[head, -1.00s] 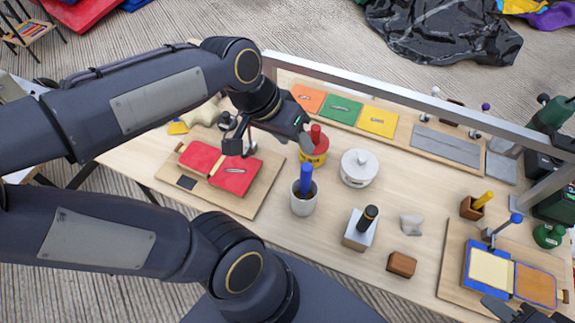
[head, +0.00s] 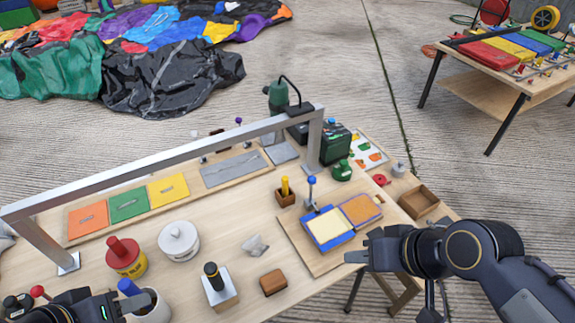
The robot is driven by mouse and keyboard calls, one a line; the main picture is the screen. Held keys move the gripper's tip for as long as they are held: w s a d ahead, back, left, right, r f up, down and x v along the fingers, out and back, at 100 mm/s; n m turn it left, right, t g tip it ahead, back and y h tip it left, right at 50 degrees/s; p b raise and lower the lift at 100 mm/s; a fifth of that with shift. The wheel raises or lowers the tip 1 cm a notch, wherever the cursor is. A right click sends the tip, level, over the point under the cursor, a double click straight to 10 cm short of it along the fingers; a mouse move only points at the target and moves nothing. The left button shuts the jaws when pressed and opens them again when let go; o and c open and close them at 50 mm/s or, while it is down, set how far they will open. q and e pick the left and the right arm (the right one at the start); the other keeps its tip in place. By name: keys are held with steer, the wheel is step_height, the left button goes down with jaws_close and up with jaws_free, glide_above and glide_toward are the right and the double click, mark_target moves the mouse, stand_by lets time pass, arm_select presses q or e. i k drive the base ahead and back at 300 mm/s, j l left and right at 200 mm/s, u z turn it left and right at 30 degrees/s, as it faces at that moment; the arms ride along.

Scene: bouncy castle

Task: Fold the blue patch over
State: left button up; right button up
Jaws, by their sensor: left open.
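The blue patch (head: 317,242) lies on a wooden board at the right of the bench, its blue border showing around a cream panel (head: 332,227). An orange-brown panel (head: 361,209) with a thin blue edge lies flat beside it on the right. A blue-topped upright tool (head: 311,188) stands at their back edge. My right gripper (head: 358,246) is near the board's front right, just in front of the orange-brown panel and apart from it; its jaw gap is unclear. My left gripper (head: 118,303) is open at the lower left, beside the blue-handled brush in a cup.
The white cup (head: 152,308), red pot (head: 126,257), white lidded pot (head: 178,241), black-handled block (head: 220,285) and brown block (head: 273,282) stand left of the board (head: 318,265). An open wooden tray (head: 419,201) lies right.

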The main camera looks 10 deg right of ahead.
mark_target(361, 210)
steer(key=k+l+z, duration=0.1)
steer(key=l+z, duration=0.15)
steer(key=l, duration=0.4)
steer(key=l+z, duration=0.25)
steer(key=l, duration=0.4)
steer(key=k, duration=0.05)
